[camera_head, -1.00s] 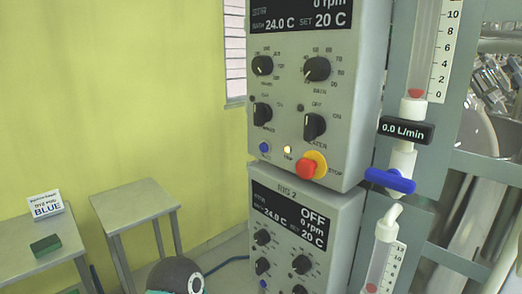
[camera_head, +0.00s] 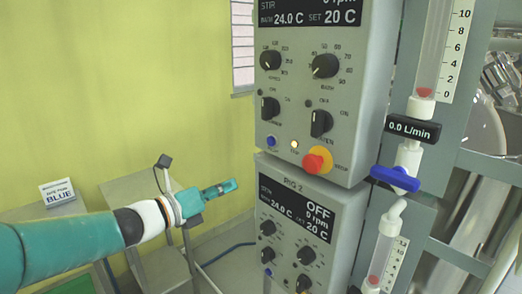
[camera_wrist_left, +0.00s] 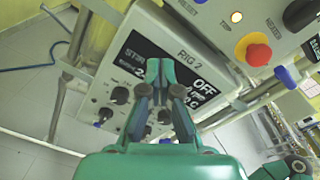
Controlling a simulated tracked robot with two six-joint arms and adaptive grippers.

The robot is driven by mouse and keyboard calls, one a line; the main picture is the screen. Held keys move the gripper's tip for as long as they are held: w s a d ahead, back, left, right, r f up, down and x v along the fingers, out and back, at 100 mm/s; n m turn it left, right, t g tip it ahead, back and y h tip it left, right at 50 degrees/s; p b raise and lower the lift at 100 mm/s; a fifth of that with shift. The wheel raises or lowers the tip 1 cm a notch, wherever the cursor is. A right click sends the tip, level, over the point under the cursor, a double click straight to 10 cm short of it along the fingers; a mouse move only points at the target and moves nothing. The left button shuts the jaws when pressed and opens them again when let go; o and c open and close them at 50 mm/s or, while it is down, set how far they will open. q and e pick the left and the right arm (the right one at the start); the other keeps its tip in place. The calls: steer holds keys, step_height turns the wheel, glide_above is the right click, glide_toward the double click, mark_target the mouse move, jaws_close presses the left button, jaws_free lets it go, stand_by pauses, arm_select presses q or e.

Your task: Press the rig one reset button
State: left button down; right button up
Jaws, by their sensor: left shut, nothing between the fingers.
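The upper control box (camera_head: 335,100) stands above a lower box marked RIG 2 (camera_head: 290,181). A small blue button (camera_head: 271,141) sits at the lower left of the upper box's face; its label is too small to read surely. In the left wrist view a blue button (camera_wrist_left: 200,1) shows at the top edge. My left gripper (camera_head: 232,186) is shut and empty, left of the boxes and lower than the blue button in the head view. In the left wrist view its closed fingertips (camera_wrist_left: 160,66) appear in front of the RIG 2 display. My right gripper is not in view.
A lit lamp (camera_head: 294,146) and a red stop button (camera_head: 314,163) on yellow sit right of the blue button. A blue valve handle (camera_head: 395,179) and flow tubes stand at the right. Small tables (camera_head: 130,187) stand at the left.

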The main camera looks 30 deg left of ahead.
mark_target(269, 142)
arm_select(q)
steer(key=s+r+m, duration=0.4)
steer(key=r+m, duration=0.3)
steer(key=shift+s+a+r+h, duration=0.25)
steer(key=shift+a+h, duration=0.1)
steer(key=shift+h, duration=0.05)
steer(key=p+x, duration=0.5)
steer(key=x, duration=0.9)
steer(key=shift+r, duration=0.1)
steer(key=shift+w, duration=0.1)
